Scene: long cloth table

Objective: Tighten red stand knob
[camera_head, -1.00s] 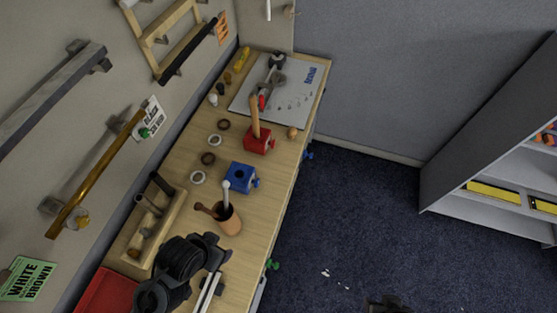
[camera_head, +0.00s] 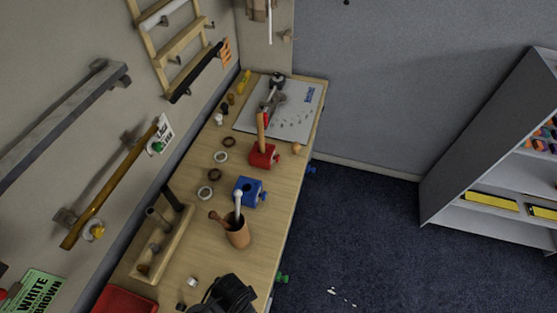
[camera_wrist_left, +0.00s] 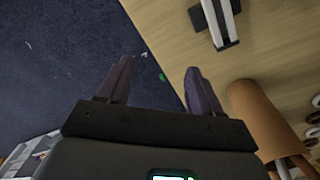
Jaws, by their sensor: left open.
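The red stand (camera_head: 262,156) is a red block on the wooden table, with a wooden handle (camera_head: 261,128) standing up out of it. Its small red knob (camera_head: 279,160) sticks out on the right side. How tight the knob is cannot be seen. My left arm shows only as a dark part at the bottom of the head view, well nearer than the red stand. In the left wrist view my left gripper (camera_wrist_left: 157,82) is open and empty, its fingers over the table edge and the floor. My right gripper is not in view.
A wooden rack (camera_head: 163,245) lies at left, a white board (camera_head: 300,98) at the far end. A small wooden ball (camera_head: 296,148) sits beside the red knob.

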